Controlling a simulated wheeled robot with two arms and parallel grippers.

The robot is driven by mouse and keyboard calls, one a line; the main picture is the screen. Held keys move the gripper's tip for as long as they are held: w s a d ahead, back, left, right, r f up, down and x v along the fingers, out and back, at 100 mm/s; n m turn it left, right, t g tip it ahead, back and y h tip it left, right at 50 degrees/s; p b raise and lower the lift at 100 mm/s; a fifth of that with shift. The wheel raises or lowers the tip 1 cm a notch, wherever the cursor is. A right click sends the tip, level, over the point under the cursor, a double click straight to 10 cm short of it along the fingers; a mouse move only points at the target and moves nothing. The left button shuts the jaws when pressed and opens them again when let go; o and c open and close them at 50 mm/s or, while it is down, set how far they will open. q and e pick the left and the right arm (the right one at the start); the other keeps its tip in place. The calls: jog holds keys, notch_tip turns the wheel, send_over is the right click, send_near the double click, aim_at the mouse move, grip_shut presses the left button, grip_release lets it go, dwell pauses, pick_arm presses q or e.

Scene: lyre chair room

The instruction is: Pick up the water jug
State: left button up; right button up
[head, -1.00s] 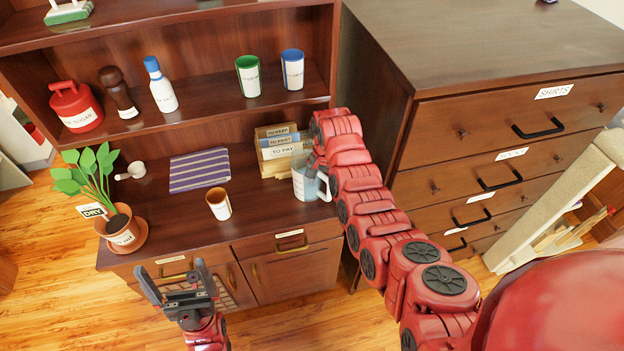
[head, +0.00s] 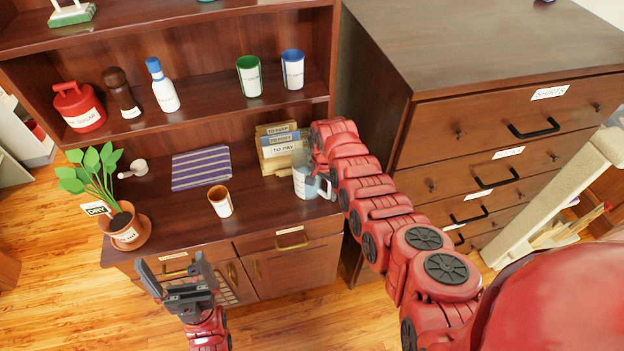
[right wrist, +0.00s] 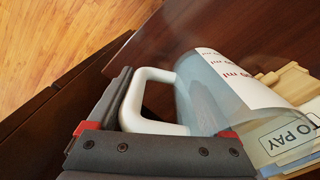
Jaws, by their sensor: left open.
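The water jug (head: 305,184) is a clear jug with a white handle. It stands upright on the cabinet's counter, in front of the letter holder, at the right end. In the right wrist view the jug (right wrist: 205,95) shows red printed marks on a white strip, and its handle is right at my right gripper (right wrist: 155,135). The dark fingers overlap the handle in the picture; whether they grip it is unclear. In the head view my right gripper (head: 322,180) is partly hidden by its arm. My left gripper (head: 178,272) is open and empty, in front of the cabinet.
A brown cup (head: 220,203), a striped purple mat (head: 200,168), a white scoop (head: 134,168) and a potted plant (head: 126,230) stand or lie on the counter. The letter holder (head: 278,150) is close behind the jug. A dresser (head: 480,110) stands to the right.

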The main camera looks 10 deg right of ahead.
grip_shut()
dwell(0.5)
